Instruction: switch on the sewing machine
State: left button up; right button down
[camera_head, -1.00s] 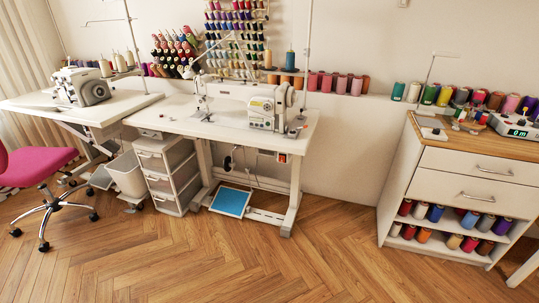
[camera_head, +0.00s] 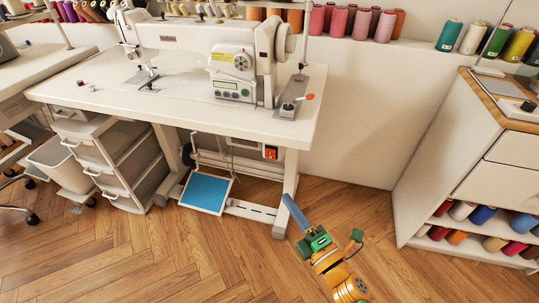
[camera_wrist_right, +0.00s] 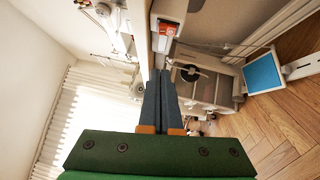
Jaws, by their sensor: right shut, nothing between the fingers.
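The white sewing machine (camera_head: 190,38) stands on its white table (camera_head: 180,108) in the head view. A small orange-red switch box (camera_head: 271,153) is fixed under the table's right part; it also shows near the top of the right wrist view (camera_wrist_right: 166,29). My right gripper (camera_head: 286,198) is shut and empty, low in front of the table's right leg, apart from the switch box. In the wrist view its two long fingers (camera_wrist_right: 160,72) lie together and point toward the table's underside. My left gripper is not in view.
A blue-topped pedal (camera_head: 206,191) sits under the table. A drawer unit (camera_head: 112,160) and a bin (camera_head: 58,165) stand at left. A wooden-topped cabinet (camera_head: 455,160) stands at right. The floor between table and cabinet is clear.

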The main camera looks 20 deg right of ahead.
send_near(266, 152)
jog(key=w+a, duration=0.3)
jog(key=w+d, duration=0.2)
jog(key=shift+w+r, duration=0.3)
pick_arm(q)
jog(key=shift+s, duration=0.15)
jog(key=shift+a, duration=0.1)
